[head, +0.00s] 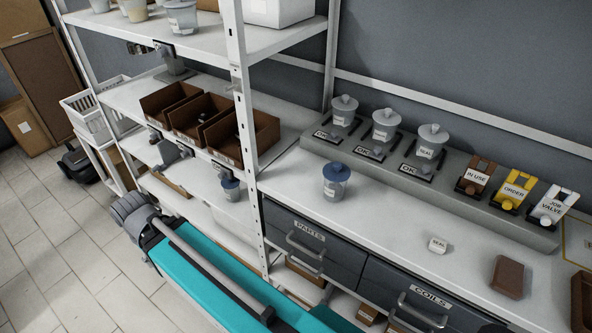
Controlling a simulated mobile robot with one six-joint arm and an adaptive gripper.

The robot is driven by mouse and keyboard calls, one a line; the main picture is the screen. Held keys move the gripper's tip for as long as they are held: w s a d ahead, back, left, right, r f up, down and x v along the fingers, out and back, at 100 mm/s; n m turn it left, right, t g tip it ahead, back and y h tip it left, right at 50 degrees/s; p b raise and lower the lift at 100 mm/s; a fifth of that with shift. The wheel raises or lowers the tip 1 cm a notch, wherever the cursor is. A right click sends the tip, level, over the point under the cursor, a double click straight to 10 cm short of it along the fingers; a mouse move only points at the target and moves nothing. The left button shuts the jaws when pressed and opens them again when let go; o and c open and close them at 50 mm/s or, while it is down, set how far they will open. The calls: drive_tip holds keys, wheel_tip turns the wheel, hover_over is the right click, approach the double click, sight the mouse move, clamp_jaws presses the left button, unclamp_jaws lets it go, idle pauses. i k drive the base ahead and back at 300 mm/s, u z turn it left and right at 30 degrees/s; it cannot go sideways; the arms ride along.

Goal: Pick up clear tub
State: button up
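A clear tub with a blue lid (336,184) stands upright on the white bench top, left of the middle of the bench. It has a pale label on its front. Another tub with a blue lid (230,188) stands on a lower shelf to the left. Three clear tubs with grey lids stand in a row on a grey raised stand at the back: left (342,114), middle (384,128) and right (430,144). More tubs, one of them clear-looking (182,18), stand on the top shelf. I cannot see my gripper.
Brown open bins (238,138) sit on the shelf at left. Brown, yellow and white tagged holders line the stand's right (511,196). A small white labelled block (438,245) and a brown block (508,277) lie on the bench. The bench around the blue-lidded tub is clear.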

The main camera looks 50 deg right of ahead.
sight(333, 191)
drive_tip(key=z, duration=0.35)
drive_tip(key=k, duration=1.5)
drive_tip(key=u, duration=0.25)
